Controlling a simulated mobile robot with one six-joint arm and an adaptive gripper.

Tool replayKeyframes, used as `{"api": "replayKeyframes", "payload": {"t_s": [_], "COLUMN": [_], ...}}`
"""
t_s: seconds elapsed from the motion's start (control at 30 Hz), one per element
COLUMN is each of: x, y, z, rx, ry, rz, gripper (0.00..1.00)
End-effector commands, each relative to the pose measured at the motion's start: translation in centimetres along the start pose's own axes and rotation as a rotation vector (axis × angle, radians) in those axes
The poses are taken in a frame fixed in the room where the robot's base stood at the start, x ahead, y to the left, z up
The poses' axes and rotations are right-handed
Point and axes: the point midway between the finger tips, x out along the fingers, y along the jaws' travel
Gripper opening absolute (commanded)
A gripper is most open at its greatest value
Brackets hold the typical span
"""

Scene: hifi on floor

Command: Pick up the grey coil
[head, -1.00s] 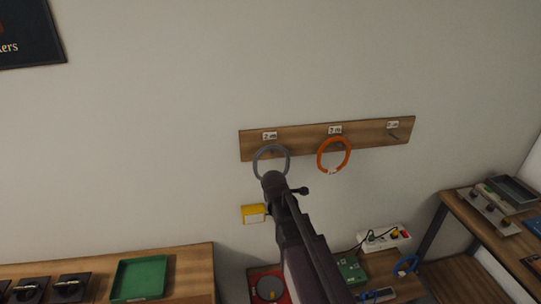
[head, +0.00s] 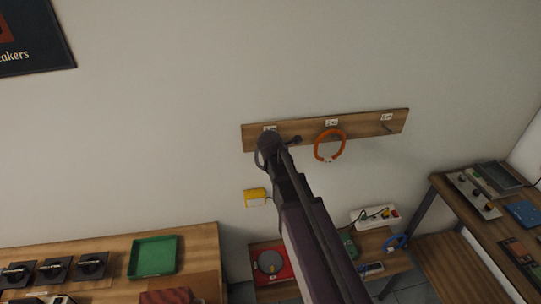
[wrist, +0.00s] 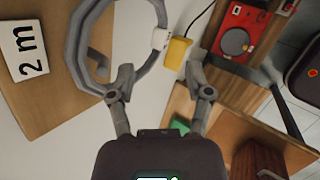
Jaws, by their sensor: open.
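The grey coil (wrist: 73,47) is a ring with a white tag, hanging at the "2 m" label of the wooden wall rail. In the head view, only a sliver of the coil (head: 256,158) shows beside my arm. My gripper (wrist: 160,73) is open, its two fingers apart below the coil's lower right side in the wrist view. The left finger overlaps the coil's lower edge, with its tip near the inside of the loop. The right finger is outside the loop. I cannot tell whether they touch. In the head view, my gripper (head: 268,143) hides most of the coil.
The wooden rail (head: 360,126) also holds an orange coil (head: 318,146) and an empty right peg. A yellow box (head: 255,197) is on the wall below. A red device (head: 285,272) and a power strip (head: 375,216) are lower down. A green tray (head: 153,256) is at left.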

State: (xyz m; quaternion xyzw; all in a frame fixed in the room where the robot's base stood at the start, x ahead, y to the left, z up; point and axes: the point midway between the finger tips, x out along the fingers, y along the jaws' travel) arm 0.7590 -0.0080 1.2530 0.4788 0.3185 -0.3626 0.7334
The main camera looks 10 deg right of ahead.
Motion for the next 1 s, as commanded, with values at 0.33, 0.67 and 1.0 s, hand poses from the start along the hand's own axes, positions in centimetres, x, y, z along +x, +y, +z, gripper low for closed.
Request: {"api": "replayKeyframes", "payload": {"t_s": [0.33,0.67,1.0], "x": [0.3,2.8,5.9], "y": [-0.1,-0.1,-0.1], "z": [-0.1,-0.2,-0.2], "rx": [0.001,0.002,0.001], "ry": [0.0,0.001,0.0], "rz": [0.0,-0.001,-0.001], "gripper": [0.65,0.65,0.65]}}
